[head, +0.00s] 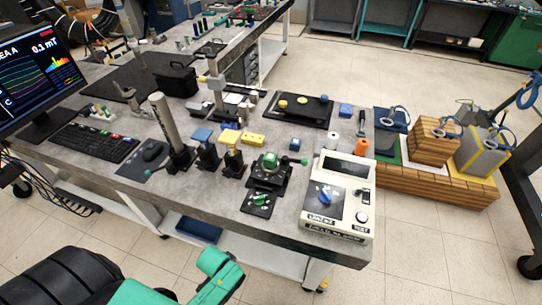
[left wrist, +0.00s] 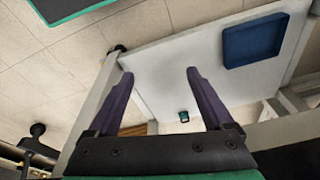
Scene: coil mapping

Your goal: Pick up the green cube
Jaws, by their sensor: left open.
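A small dark-edged green cube (left wrist: 184,116) sits on the pale lower shelf (left wrist: 165,75) under the bench, in the left wrist view. My left gripper (left wrist: 160,74) is open with nothing between its two dark fingers. In that picture the cube appears between the fingers, nearer the right one, and some distance beyond them. I cannot make out the cube in the head view, where the bench top covers much of the shelf. My right gripper is not in view.
A blue tray (left wrist: 255,40) lies on the same shelf; it also shows in the head view (head: 198,229). The bench top (head: 215,185) above is crowded with instruments, including a white meter (head: 338,195) at the front corner. Pale bench legs (left wrist: 88,115) flank the shelf.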

